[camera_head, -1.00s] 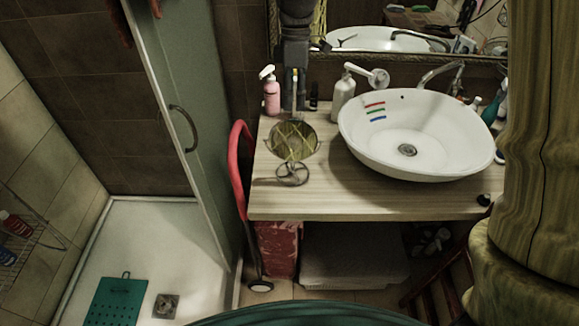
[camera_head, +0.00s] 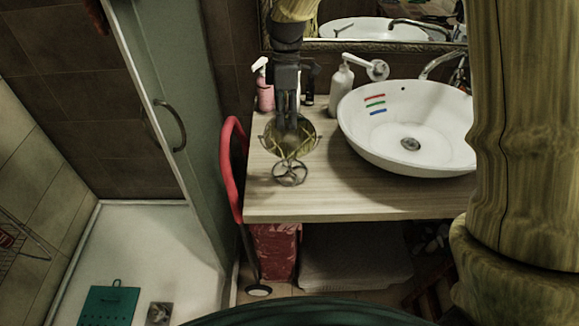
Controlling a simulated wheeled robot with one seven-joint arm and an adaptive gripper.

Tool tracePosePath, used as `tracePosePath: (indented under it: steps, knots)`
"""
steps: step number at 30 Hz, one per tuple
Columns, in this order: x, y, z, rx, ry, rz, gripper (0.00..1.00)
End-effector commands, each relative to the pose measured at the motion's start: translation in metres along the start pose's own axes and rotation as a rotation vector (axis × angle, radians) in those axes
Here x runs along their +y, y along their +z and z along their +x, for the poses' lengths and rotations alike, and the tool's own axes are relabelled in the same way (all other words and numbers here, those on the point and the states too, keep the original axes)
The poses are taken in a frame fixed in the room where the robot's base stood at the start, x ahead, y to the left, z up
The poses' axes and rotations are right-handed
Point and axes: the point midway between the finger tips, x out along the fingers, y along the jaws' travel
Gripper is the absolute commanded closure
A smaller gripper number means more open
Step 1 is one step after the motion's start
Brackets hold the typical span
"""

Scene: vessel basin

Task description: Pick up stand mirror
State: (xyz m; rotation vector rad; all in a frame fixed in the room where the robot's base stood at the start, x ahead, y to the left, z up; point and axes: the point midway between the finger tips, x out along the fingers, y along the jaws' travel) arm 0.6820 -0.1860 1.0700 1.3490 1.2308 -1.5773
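The stand mirror (camera_head: 290,149) stands on the left part of the wooden counter (camera_head: 370,193). It has a round face on a looped wire base. My gripper (camera_head: 288,128) points down from above, and its fingertips overlap the upper part of the mirror's face in this view. The fingers look narrow and partly merge with the mirror, so their opening is unclear. I cannot tell whether they touch the mirror. The mirror's upper middle is hidden behind the gripper.
A white basin (camera_head: 408,125) stands right of the mirror. A pink bottle (camera_head: 265,92) and a white pump bottle (camera_head: 340,84) are behind it. A red curved handle (camera_head: 228,170) rises at the counter's left edge, near the glass shower door (camera_head: 172,100).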

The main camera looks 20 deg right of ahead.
Motion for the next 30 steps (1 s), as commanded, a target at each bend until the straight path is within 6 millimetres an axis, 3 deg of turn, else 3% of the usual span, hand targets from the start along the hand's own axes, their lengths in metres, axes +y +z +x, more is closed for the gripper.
tracePosePath:
  steps: [5, 17, 26, 27, 30]
  knots:
    - [0.000, -0.001, 0.007, -0.001, 0.000, -0.001, 0.65]
    - [0.001, 0.001, 0.050, -0.002, -0.001, -0.002, 0.65]
    - [0.001, 0.000, 0.056, 0.000, 0.001, -0.002, 0.65]
    - [0.001, 0.000, 0.056, 0.000, 0.001, -0.002, 0.67]
    - [0.001, 0.000, 0.055, 0.000, 0.001, -0.002, 0.85]
